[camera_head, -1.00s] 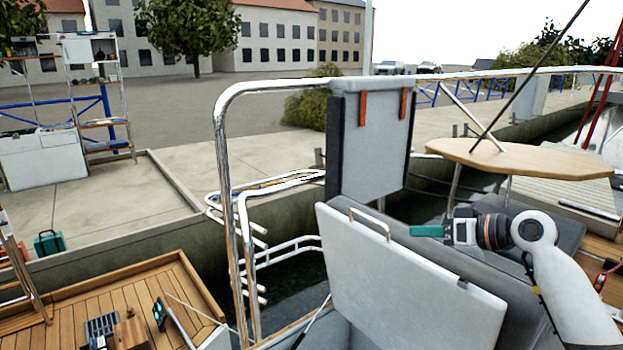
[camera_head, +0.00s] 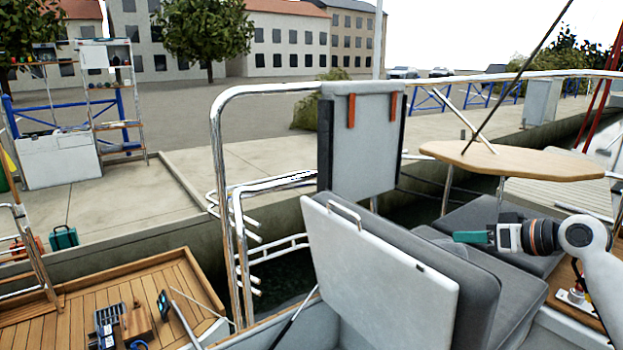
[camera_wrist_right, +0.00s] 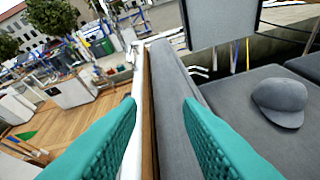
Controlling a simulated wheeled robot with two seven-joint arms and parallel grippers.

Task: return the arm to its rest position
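My right gripper (camera_head: 474,237) with teal fingers is held out above the grey seat cushions, to the right of a raised white locker lid (camera_head: 378,262). Its fingers point left in the head view. In the right wrist view the two teal fingers of this gripper (camera_wrist_right: 160,108) stand wide apart with nothing held between them. The white and black right arm comes in from the right edge of the head view. My left gripper is not in view.
A steel rail (camera_head: 222,190) and a grey panel (camera_head: 364,146) stand beyond the lid. A wooden table (camera_head: 512,161) stands behind the right gripper. A grey cap (camera_wrist_right: 279,101) lies on a cushion. Wooden decking (camera_head: 150,285) carries small items at lower left.

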